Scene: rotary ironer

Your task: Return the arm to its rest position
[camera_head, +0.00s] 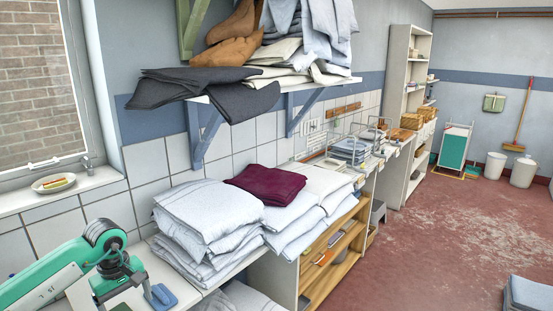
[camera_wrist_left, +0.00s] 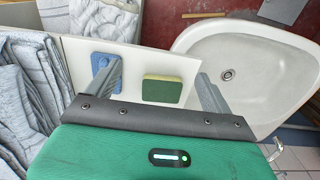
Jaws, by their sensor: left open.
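My left arm, green with dark joints, comes in from the lower left in the head view. Its gripper (camera_head: 130,293) hangs over the near end of the white counter, pointing down. In the left wrist view the two grey fingers (camera_wrist_left: 160,72) are spread apart with nothing held between them. A green and yellow sponge (camera_wrist_left: 162,89) on the counter shows between the fingers. A blue sponge-like item (camera_wrist_left: 104,62) lies beside the left finger; it also shows in the head view (camera_head: 162,297). My right gripper is not in view.
A stack of pale folded linen (camera_head: 208,222) stands close to the right of my gripper, with a maroon cloth (camera_head: 266,184) beyond. A white sink (camera_wrist_left: 240,65) borders the counter. A windowsill holds a soap dish (camera_head: 54,184). Open red floor (camera_head: 430,235) lies right.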

